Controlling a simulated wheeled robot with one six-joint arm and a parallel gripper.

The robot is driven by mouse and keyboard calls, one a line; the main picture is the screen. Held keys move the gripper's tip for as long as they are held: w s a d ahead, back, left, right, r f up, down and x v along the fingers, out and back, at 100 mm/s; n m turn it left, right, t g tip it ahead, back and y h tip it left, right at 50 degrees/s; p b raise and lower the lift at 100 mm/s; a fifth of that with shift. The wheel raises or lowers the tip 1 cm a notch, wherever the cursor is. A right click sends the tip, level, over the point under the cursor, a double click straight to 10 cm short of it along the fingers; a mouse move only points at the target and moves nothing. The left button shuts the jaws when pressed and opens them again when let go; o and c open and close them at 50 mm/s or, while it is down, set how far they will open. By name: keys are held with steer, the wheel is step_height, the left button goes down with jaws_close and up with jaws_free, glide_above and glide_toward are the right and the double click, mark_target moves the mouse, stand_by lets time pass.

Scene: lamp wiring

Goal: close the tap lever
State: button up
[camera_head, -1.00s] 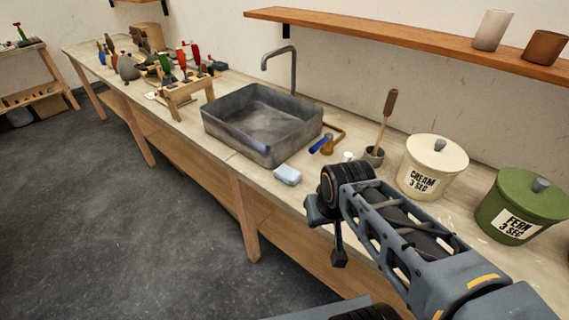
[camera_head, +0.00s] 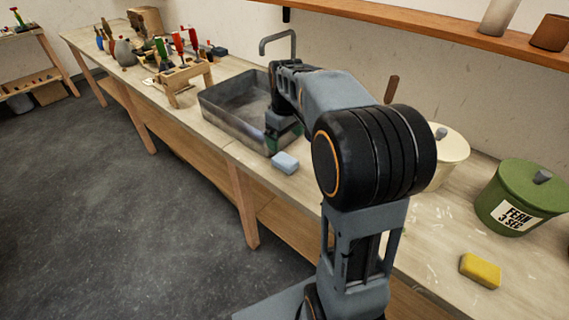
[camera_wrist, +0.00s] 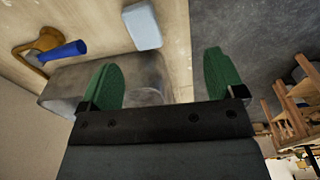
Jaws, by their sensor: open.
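The tap lever has a blue handle (camera_wrist: 64,53) on a brass pipe (camera_wrist: 30,48), at the upper left of the wrist view. My arm hides it in the head view. My gripper (camera_wrist: 163,76) has two green fingers, spread wide with nothing held between them. It also shows in the head view (camera_head: 284,137), at the near right part of the grey sink (camera_head: 228,130). In the wrist view the blue handle lies to the left of both fingers, outside the jaws and apart from them. The grey tap spout (camera_head: 278,37) rises behind the sink.
A light blue block (camera_head: 285,162) lies on the counter by the sink, and a yellow block (camera_head: 480,270) lies further right. A cream pot (camera_head: 452,158) and a green pot (camera_head: 522,200) stand at the right. A wooden tool rack (camera_head: 183,80) stands left of the sink.

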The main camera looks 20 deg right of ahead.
mark_target(288, 161)
steer(key=shift+n+g, duration=0.3)
steer(key=shift+n, duration=0.2)
steer(key=w+d+f, duration=0.1)
steer(key=f, duration=0.2)
steer(key=w+d+f, duration=0.1)
steer(key=f, duration=0.2)
steer(key=w+d+f, duration=0.1)
steer(key=f, duration=0.2)
steer(key=shift+w+f, duration=0.45)
steer(key=shift+f, duration=1.25)
steer(key=shift+w+f, duration=0.15)
steer(key=shift+f, duration=1.25)
steer(key=c, duration=1.1)
steer(key=shift+o, duration=0.2)
steer(key=shift+r, duration=0.1)
